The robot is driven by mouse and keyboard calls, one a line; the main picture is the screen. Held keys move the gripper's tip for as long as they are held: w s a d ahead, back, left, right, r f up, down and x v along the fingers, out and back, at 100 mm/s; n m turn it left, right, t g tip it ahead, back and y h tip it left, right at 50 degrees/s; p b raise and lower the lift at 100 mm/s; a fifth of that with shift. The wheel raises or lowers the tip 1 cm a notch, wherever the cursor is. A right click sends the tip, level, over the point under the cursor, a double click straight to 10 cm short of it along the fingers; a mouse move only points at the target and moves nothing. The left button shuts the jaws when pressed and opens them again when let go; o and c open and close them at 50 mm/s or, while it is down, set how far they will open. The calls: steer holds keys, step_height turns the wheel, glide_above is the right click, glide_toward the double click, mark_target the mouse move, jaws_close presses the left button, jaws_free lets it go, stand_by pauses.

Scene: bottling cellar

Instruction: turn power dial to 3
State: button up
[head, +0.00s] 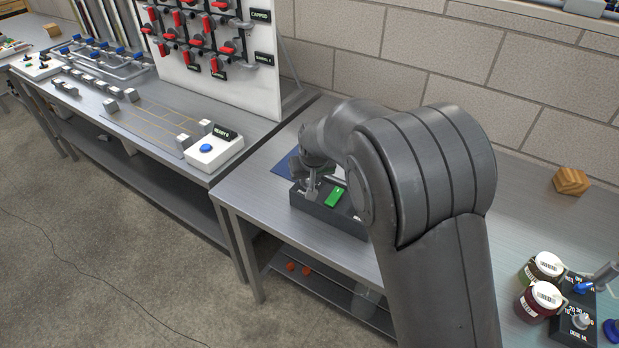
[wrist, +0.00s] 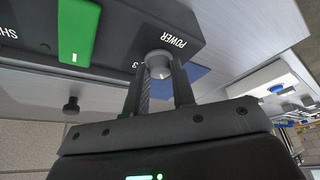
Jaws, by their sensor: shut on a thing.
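The power dial (wrist: 159,62) is a round grey knob on a dark control box, next to the printed word POWER, in the wrist view. My gripper (wrist: 160,80) is shut on the dial, one finger on each side. A digit 3 shows beside the left finger; the other marks and the dial's pointer are hidden. The box (wrist: 125,30) also carries a green rocker switch (wrist: 79,30). In the head view the box (head: 343,217) sits on the grey bench, and my arm covers part of it. My gripper (head: 312,190) is small there, at the box's left end.
A blue mat (head: 284,164) lies behind the box. Two jars (head: 541,270) and a dosing unit (head: 577,325) stand at the right. A wooden block (head: 571,181) lies near the wall. A white button box (head: 214,153) is on the left bench, across a gap.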

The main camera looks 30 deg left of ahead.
steer(key=m, duration=0.2)
steer(key=m+t+h, duration=0.1)
steer(key=m, duration=0.1)
steer(key=shift+s+a, duration=0.15)
steer(key=shift+a, duration=0.05)
steer(key=m+h, duration=0.2)
steer(key=m, duration=0.3)
steer(key=shift+a, duration=0.15)
steer(key=m+h, duration=0.2)
steer(key=m, duration=0.2)
steer(key=shift+a, duration=0.2)
steer(key=shift+a+m+g+h, duration=0.1)
steer(key=shift+m+g+h, duration=0.35)
steer(key=shift+m, duration=1.65)
steer(key=o, duration=1)
steer(key=shift+h, duration=0.25)
